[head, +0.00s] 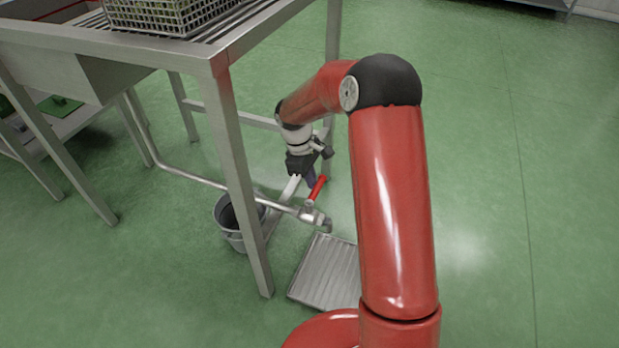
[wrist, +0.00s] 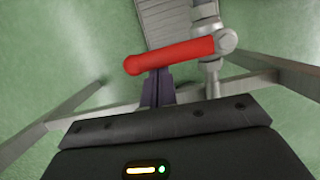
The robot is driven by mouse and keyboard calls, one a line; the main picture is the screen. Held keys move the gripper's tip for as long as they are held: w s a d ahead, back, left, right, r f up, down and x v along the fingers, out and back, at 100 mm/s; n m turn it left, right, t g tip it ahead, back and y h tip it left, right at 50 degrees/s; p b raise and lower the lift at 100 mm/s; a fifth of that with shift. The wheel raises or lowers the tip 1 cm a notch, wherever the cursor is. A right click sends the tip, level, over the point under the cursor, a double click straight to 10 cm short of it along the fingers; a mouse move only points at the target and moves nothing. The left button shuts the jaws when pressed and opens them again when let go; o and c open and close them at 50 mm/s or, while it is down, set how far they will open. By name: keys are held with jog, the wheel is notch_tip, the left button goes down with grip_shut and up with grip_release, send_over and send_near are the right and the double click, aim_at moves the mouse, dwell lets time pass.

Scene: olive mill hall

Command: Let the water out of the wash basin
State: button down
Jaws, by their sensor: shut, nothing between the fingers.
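The steel wash basin (head: 88,76) is at the upper left of the head view. Its drain pipe (head: 190,176) runs down and right to a valve (head: 310,213), which also shows in the wrist view (wrist: 227,41). The valve's red lever (head: 318,188) sticks out across the pipe; in the wrist view it (wrist: 172,54) lies nearly level, its free end left. My gripper (head: 311,181) is shut and empty. Its dark purple fingertips (wrist: 157,80) are right beside the lever near its free end; I cannot tell if they touch. No running water shows at the outlet.
A ribbed floor grate (head: 325,274) lies below the pipe outlet. A grey bucket (head: 229,222) stands behind a table leg (head: 240,170). A wire basket (head: 165,14) sits on the steel table. Rails run close around the valve. The green floor at right is clear.

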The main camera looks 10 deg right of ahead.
aim_at(322, 183)
jog(key=shift+d+m, duration=0.2)
jog(key=shift+m, duration=0.1)
jog(key=m, duration=0.1)
jog(key=s+d+m+p, duration=0.1)
jog(key=d+m+p, duration=0.1)
jog(key=m, duration=0.1)
jog(key=shift+s+d+r+g+y, duration=0.1)
jog(key=shift+s+d+g+y, duration=0.1)
jog(key=shift+s+g+y, duration=0.15)
jog(key=s+d+m+y+p, duration=0.2)
jog(key=s+m, duration=0.5)
jog(key=m, duration=0.6)
jog(key=shift+s+y, duration=0.35)
jog(key=shift+y, duration=0.2)
jog(key=shift+d, duration=0.1)
